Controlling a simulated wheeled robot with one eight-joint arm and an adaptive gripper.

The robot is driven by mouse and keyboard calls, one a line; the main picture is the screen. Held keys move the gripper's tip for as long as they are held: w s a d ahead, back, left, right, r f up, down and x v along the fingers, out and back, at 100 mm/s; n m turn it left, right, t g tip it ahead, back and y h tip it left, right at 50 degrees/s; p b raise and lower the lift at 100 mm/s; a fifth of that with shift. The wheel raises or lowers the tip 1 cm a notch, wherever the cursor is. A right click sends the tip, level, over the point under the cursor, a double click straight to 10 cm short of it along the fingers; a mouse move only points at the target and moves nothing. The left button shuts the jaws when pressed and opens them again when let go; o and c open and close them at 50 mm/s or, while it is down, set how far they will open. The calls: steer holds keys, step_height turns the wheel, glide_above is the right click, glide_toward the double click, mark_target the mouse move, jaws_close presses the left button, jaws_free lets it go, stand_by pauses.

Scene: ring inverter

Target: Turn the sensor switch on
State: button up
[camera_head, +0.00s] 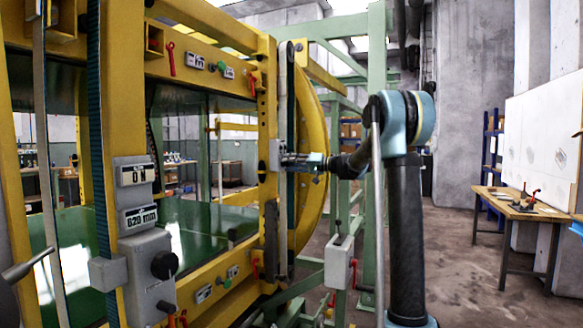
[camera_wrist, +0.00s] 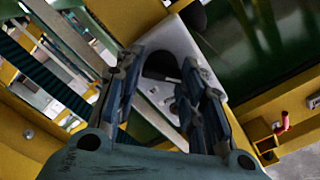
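My gripper (camera_head: 296,161) reaches left to a small grey box (camera_head: 276,155) on the yellow upright of the machine. In the wrist view my gripper (camera_wrist: 162,66) has its two fingers apart. Between and just beyond them is a pale box (camera_wrist: 178,40) with a dark rounded knob (camera_wrist: 160,64); it appears to be the sensor switch. Small marks show on the box below the knob. The fingers are on either side of the knob; I cannot tell whether they touch it. In the head view the knob is too small to make out.
A grey control box (camera_head: 150,280) with a black knob and displays stands at the left. A grey lever box (camera_head: 340,258) stands below my arm. Red handles dot the yellow frame (camera_head: 125,80). A wooden table (camera_head: 510,206) is at the right, with open floor before it.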

steer(key=c, duration=0.3)
steer(key=shift+m, duration=0.3)
steer(key=shift+f+m, duration=0.2)
steer(key=shift+m, duration=7.6)
steer(key=o, duration=1.1)
steer(key=shift+f, duration=0.1)
steer(key=shift+c, duration=0.2)
